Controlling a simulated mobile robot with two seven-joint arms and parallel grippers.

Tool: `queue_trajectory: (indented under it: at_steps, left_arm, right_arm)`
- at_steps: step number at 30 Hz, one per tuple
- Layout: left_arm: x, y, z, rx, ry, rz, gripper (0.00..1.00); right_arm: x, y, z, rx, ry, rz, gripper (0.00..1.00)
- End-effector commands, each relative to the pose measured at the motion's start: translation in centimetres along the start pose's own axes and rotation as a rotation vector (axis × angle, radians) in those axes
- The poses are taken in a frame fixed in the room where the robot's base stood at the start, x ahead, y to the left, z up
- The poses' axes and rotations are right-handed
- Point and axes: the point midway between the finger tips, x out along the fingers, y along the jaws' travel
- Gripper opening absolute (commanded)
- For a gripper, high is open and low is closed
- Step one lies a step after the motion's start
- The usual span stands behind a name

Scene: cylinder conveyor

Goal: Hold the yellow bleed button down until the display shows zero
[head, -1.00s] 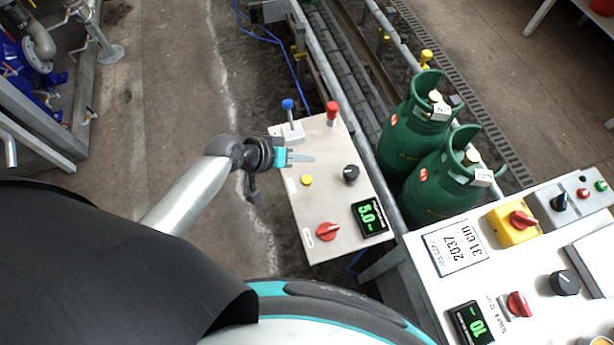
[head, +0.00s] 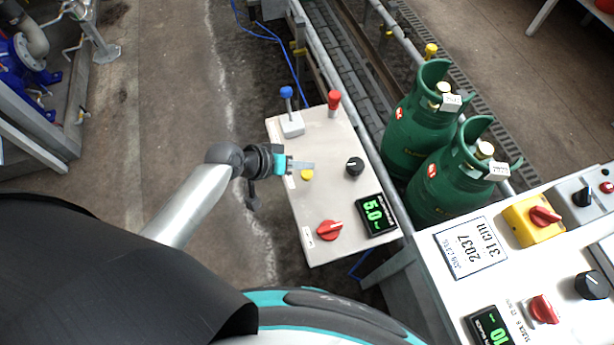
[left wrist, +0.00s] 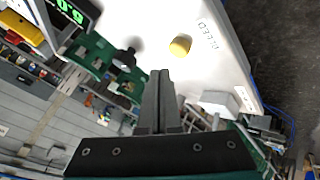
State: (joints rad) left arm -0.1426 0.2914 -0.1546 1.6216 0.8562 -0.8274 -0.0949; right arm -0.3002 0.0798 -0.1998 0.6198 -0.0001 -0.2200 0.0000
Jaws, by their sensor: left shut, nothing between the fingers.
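The yellow bleed button (head: 306,174) sits on the pale control panel (head: 312,213). It also shows in the left wrist view (left wrist: 180,45), just beyond the fingertips and a little to their right. My left gripper (head: 312,165) is shut and empty. In the head view its fingers lie over the panel just above the button in the picture; I see no contact. My right gripper is not in view.
Green cylinders (head: 437,185) stand on the conveyor to the right. A second panel (head: 470,290) with a display is at lower right.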

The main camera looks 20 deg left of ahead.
Motion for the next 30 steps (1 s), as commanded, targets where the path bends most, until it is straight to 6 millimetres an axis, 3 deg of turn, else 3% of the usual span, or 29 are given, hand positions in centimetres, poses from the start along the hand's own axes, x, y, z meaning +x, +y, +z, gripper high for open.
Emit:
queue_trajectory:
  at_steps: [6, 30]
  left_arm:
    - [1.11, -0.79, 0.77, 0.0, 0.0, 0.001, 0.0]
    - [1.05, -0.75, 0.72, 0.0, 0.0, 0.001, 0.0]
  right_arm:
    - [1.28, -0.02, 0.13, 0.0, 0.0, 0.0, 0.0]
    - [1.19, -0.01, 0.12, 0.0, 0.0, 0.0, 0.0]
